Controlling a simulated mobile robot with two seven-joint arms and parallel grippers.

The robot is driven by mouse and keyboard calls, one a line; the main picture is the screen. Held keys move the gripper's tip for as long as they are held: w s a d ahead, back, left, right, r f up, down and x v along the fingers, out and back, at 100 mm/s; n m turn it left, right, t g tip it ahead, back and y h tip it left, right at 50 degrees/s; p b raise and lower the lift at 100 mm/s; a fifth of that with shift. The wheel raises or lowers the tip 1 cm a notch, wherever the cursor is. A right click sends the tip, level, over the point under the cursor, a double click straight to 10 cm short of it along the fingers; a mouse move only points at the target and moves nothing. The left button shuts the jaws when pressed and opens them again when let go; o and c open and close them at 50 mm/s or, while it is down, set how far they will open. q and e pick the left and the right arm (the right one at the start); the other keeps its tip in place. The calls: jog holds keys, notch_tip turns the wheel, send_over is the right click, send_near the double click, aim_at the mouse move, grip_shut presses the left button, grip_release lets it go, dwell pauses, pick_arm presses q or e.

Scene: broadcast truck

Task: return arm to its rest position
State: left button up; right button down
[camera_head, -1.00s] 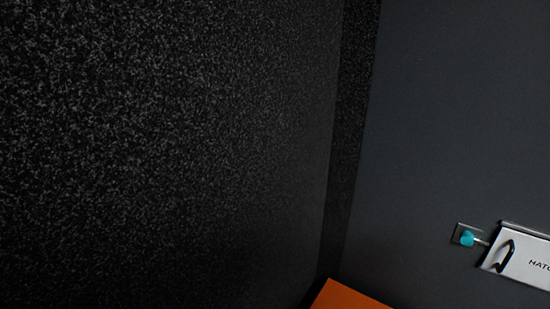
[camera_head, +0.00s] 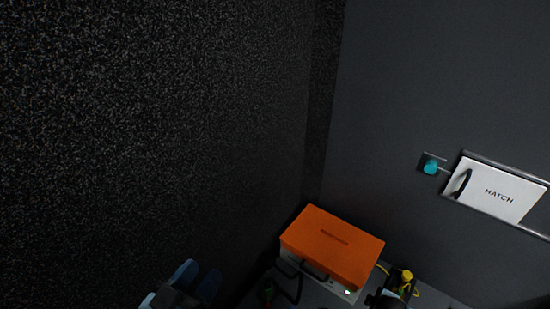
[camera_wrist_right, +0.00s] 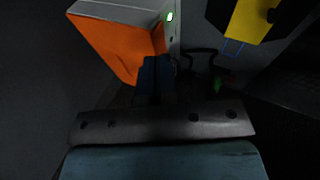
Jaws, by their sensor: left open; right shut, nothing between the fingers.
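My left gripper (camera_head: 198,276) shows at the bottom of the head view, left of the orange-topped box. Its two blue fingers are apart with nothing between them. Most of the left arm is out of the picture. My right gripper (camera_wrist_right: 156,75) shows in the right wrist view, with its blue fingers together and nothing held. In that view the fingers lie in front of the orange part of the box, and I cannot tell whether they touch it.
An orange-topped box (camera_head: 332,245) with a pale front and green light stands in the corner. Dark cables and a yellow item (camera_head: 404,277) are beside it. A white hatch panel (camera_head: 499,193) and a teal knob (camera_head: 431,167) are on the grey wall. A speckled black wall fills the left.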

jog(key=s+a+r+m+t+y, duration=0.1)
jog(key=s+a+r+t+y, duration=0.2)
jog(key=r, duration=0.8)
jog(key=s+a+r+m+t+y, duration=0.15)
jog(key=s+a+r+y, duration=0.3)
jog(key=r, duration=0.65)
jog(key=s+a+r+m+t+y, duration=0.1)
jog(key=s+a+r+t+y, duration=0.3)
jog(key=r, duration=0.7)
jog(key=w+a+r+m+t+h, duration=0.1)
jog(key=a+r+m+t+h, duration=0.15)
jog(key=a+r+m, duration=0.3)
pick_arm(q)
jog(key=s+a+r+g+y+p, duration=0.4)
jog(key=a+r+p, duration=0.3)
jog(key=p, duration=2.8)
jog(key=shift+r+g, duration=0.7)
jog(key=shift+r, duration=0.15)
pick_arm(e)
jog(key=s+d+r+g+h, duration=0.3)
jog(key=d+r+g, duration=0.3)
jog(key=r, duration=0.2)
jog(key=shift+s+r+h, duration=0.35)
jog(key=shift+h, duration=0.55)
jog(key=shift+d, duration=0.1)
